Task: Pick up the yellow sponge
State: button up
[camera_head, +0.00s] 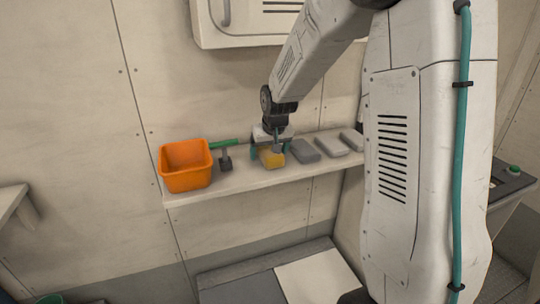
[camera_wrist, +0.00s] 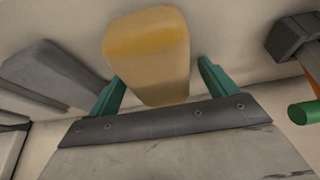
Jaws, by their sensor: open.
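The yellow sponge (camera_head: 273,159) is a rounded block on the white shelf (camera_head: 240,184), below my gripper (camera_head: 270,147) in the head view. In the wrist view the sponge (camera_wrist: 148,52) lies ahead of and partly between the two teal fingers of my gripper (camera_wrist: 160,88). The fingers are open, one on each side of the sponge, with visible gaps. The near end of the sponge reaches close to the dark palm edge; whether it touches cannot be told.
An orange bin (camera_head: 186,166) stands at the shelf's left end. A hammer-like tool with a green handle (camera_head: 223,144) and dark grey head (camera_head: 225,160) lies beside it. Several grey blocks (camera_head: 304,151) line the shelf to the right of the sponge. A wall rises behind.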

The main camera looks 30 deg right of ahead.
jog(key=shift+f, duration=0.15)
jog(key=shift+c, duration=0.4)
jog(key=c, duration=1)
jog(key=shift+r, duration=0.55)
jog(key=v, duration=0.3)
jog(key=shift+w+d+r, duration=0.1)
jog(key=shift+w, duration=0.2)
jog(key=s, duration=1)
jog(key=s+a+r, duration=0.1)
jog(key=s, duration=0.4)
jog(key=shift+s+r, duration=0.1)
jog(key=shift+s, duration=0.15)
